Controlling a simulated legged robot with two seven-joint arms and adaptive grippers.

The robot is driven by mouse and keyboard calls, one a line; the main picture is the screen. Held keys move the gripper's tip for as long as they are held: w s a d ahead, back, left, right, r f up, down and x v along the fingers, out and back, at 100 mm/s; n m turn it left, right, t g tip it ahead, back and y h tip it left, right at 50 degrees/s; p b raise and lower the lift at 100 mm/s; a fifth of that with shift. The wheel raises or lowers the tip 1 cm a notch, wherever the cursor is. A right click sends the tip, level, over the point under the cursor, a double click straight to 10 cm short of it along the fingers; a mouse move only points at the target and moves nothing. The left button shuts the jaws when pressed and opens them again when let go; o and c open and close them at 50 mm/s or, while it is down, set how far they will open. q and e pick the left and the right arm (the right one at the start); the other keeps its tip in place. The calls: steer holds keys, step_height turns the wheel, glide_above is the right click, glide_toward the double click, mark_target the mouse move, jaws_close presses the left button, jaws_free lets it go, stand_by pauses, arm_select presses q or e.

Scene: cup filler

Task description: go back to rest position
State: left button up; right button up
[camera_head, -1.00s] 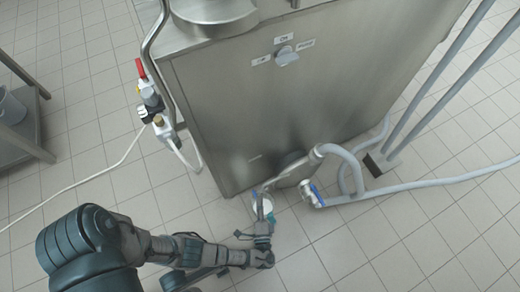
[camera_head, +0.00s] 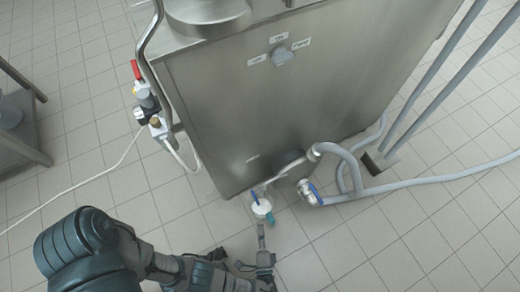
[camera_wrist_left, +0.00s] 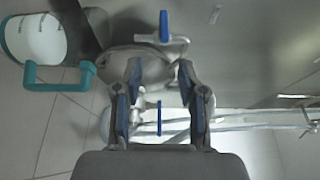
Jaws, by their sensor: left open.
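My left gripper (camera_head: 262,238) is open and empty, just below the cup in the head view and apart from it. In the left wrist view its two fingers (camera_wrist_left: 160,75) are spread with nothing between them. A white cup with a teal handle (camera_head: 261,208) is by the lower front corner of the steel machine, near a small blue-levered valve (camera_head: 255,198). In the left wrist view the cup (camera_wrist_left: 35,38) is at the upper left, clear of the fingers. I cannot tell what supports the cup. My right gripper is not in view.
The steel machine (camera_head: 270,110) fills the upper middle. A grey hose (camera_head: 420,185) with a blue-levered valve (camera_head: 308,192) runs right from its base. Grey poles (camera_head: 440,85) stand at right, and a metal table (camera_head: 22,140) at left. The tiled floor in front is mostly clear.

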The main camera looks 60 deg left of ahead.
arm_select(q)
steer(key=shift+s+d, duration=0.25)
steer(key=shift+d, duration=0.25)
